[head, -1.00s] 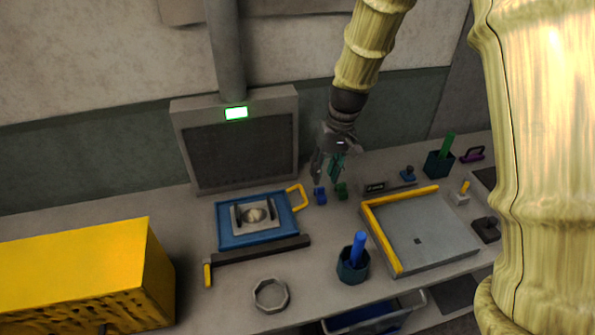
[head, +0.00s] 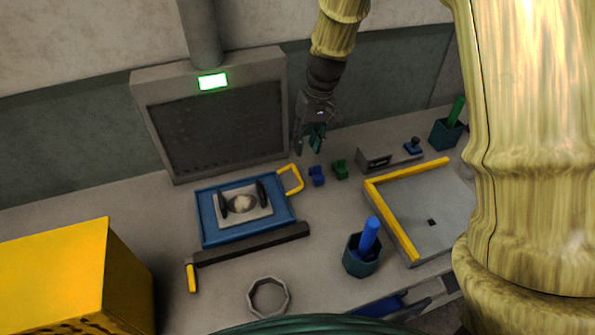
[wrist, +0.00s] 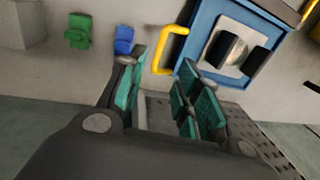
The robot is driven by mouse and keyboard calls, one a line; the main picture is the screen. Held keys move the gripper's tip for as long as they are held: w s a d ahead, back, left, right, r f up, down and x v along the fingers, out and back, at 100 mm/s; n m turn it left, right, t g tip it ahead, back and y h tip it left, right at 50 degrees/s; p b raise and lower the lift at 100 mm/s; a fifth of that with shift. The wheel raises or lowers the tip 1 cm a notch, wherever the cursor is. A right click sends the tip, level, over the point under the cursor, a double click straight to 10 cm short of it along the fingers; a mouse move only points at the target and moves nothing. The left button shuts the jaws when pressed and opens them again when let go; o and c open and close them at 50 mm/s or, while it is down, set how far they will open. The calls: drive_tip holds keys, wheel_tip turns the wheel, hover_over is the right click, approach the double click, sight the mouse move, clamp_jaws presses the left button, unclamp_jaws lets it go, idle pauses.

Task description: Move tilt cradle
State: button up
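A blue tray (head: 215,236) with a yellow loop handle (head: 291,180) lies on the bench in front of the grey panel. On it is a pale plate (head: 232,217) with two black uprights beside a round, light piece (head: 242,204). These look like the cradle, though no label shows. In the wrist view the blue tray (wrist: 196,34) is at the upper right, its yellow handle (wrist: 165,55) beyond the gap between my fingers. My gripper (head: 308,140), with teal finger pads, is open and empty above the back of the bench. It also shows in the wrist view (wrist: 160,88).
Small blue (head: 317,176) and green (head: 340,169) blocks sit right of the handle. A dark bar (head: 250,244) lies along the tray's front. A yellow box (head: 55,270), grey ring (head: 268,296), cup (head: 361,256) and yellow-edged grey plate (head: 432,205) stand around. The grey panel (head: 220,120) rises behind.

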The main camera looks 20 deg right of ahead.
sight(298, 175)
drive_tip(key=shift+a+f+p, duration=0.35)
drive_tip(key=shift+f+p, duration=0.1)
drive_tip(key=shift+f, duration=1.3)
drive_tip(key=shift+a+f+p, duration=0.3)
drive_tip(key=shift+f+p, duration=0.2)
drive_tip(key=shift+f, duration=1.3)
drive_tip(key=shift+a+f+p, duration=0.35)
drive_tip(key=shift+f+p, duration=0.1)
drive_tip(key=shift+f, duration=1.3)
clamp_jaws()
